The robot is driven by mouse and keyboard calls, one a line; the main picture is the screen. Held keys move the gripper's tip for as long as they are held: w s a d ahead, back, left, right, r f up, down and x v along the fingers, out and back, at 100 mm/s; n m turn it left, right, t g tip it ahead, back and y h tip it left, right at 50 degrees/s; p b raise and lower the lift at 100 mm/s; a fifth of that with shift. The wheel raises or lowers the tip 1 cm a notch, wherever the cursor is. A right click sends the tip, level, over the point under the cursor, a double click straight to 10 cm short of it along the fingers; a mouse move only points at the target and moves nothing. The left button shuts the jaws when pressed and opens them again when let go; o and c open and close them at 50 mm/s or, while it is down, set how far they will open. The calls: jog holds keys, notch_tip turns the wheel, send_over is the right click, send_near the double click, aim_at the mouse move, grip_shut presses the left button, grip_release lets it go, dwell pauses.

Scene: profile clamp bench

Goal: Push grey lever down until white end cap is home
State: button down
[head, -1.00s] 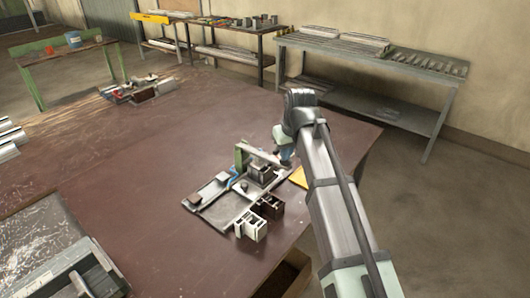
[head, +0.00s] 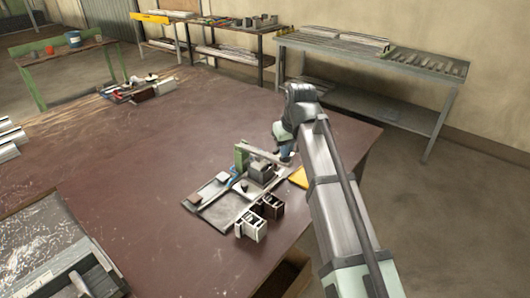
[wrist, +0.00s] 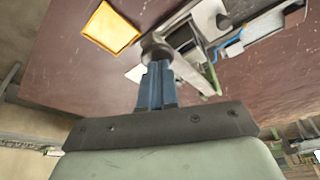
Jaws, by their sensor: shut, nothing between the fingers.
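The grey lever (head: 263,153) runs from a green post on the clamp fixture (head: 212,194) toward the right, over a dark block. In the wrist view, the lever (wrist: 198,66) ends in a round dark knob (wrist: 156,44). My gripper (wrist: 156,68) is shut and empty, its blue fingertips at the knob; they look in contact, but the knob partly hides behind them. In the head view, my gripper (head: 287,156) is at the lever's right end. A small white piece (wrist: 234,48) by a blue part may be the white end cap; its seating cannot be told.
A yellow pad (wrist: 109,28) lies beside the fixture; it also shows in the head view (head: 298,177). Cut profile pieces (head: 252,227) stand at the fixture's front. A metal tray (head: 55,255) is at lower left.

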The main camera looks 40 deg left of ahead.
notch_tip(320, 180, up, 7)
dwell(1.0)
jog(key=shift+f, duration=0.1)
dwell(0.4)
